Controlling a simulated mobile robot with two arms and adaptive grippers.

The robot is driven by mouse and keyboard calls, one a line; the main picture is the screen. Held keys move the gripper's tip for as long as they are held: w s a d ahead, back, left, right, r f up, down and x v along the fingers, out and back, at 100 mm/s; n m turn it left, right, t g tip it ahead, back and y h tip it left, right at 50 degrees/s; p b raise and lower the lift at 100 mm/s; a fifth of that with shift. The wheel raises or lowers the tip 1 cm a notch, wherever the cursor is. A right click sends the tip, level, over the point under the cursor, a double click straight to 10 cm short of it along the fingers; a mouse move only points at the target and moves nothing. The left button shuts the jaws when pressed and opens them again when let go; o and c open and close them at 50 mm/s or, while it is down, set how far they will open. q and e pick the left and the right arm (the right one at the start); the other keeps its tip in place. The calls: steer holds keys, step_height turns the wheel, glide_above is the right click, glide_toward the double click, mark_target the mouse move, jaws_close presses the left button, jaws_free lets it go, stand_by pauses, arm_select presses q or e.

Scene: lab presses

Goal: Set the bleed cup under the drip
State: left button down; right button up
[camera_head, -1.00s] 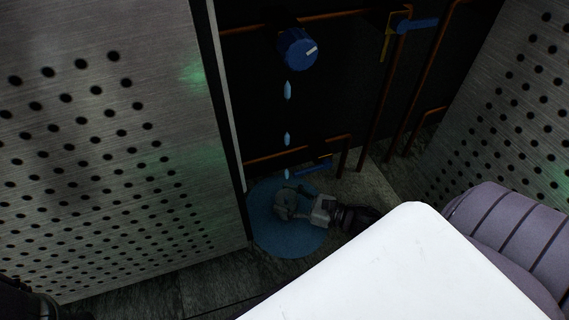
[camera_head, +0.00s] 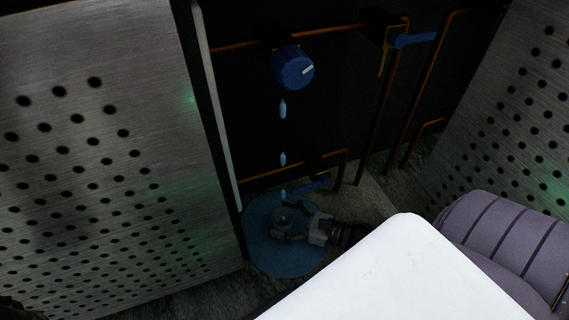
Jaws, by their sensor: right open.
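Light blue drops (camera_head: 283,158) fall in a line below a blue round knob (camera_head: 293,68) on the dark panel. A small grey cup (camera_head: 284,216), the bleed cup, stands on a round blue puddle (camera_head: 268,255) on the floor. The cup lines up below the drops in this view. My right gripper (camera_head: 287,222) reaches in low from the right. Its fingers are open, spread around the cup's near and far sides; whether they touch it is too dark to tell. My left gripper does not show.
A perforated metal panel (camera_head: 90,180) stands close on the left, another (camera_head: 515,125) on the right. Copper pipes (camera_head: 375,120) and blue valve handles (camera_head: 414,40) sit behind the cup. A low blue handle (camera_head: 312,185) is just above my right gripper.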

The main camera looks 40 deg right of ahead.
steer(key=shift+s+d+r, duration=0.1)
steer(key=shift+s+r, duration=0.05)
steer(key=shift+r, duration=0.05)
steer(key=p+v, duration=0.5)
steer(key=v, duration=0.5)
steer(key=shift+s+d, duration=0.5)
steer(key=shift+s, duration=0.1)
steer(key=shift+s+f, duration=0.1)
